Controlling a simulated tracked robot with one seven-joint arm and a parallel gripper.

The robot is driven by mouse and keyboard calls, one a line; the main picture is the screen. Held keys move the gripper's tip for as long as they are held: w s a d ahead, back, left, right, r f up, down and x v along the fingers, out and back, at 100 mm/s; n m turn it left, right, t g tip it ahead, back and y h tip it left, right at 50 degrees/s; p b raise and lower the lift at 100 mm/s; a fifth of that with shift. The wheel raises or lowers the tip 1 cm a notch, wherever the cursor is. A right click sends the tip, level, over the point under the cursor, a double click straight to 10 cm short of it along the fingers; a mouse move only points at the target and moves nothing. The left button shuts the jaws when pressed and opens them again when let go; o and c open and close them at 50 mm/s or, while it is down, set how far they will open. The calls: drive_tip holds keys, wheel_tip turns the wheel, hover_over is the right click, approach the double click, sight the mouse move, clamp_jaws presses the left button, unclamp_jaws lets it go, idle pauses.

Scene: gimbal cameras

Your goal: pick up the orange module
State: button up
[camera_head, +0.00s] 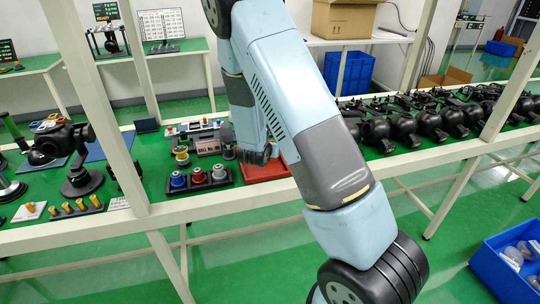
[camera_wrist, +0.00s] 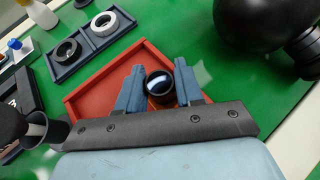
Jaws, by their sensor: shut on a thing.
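In the wrist view, my gripper (camera_wrist: 158,84) has its two blue-grey fingers on either side of the orange module (camera_wrist: 160,82). The module shows mostly as a black, round, glossy lens-like top, with a little orange just below it between the fingers. The fingers are closed against its sides. It is over the red tray (camera_wrist: 100,90); whether it touches the tray floor I cannot tell.
A dark rack with grey and white rings (camera_wrist: 68,50) adjoins the tray. Another rack of blue, red and white pieces (camera_head: 198,178) stands left of it. Black gimbal units (camera_head: 440,125) line the bench at right. Green mat is bare between the tray and those units.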

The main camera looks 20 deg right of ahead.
drive_tip(key=c, duration=0.3)
drive_tip(key=shift+r, duration=0.15)
drive_tip(key=shift+c, duration=0.2)
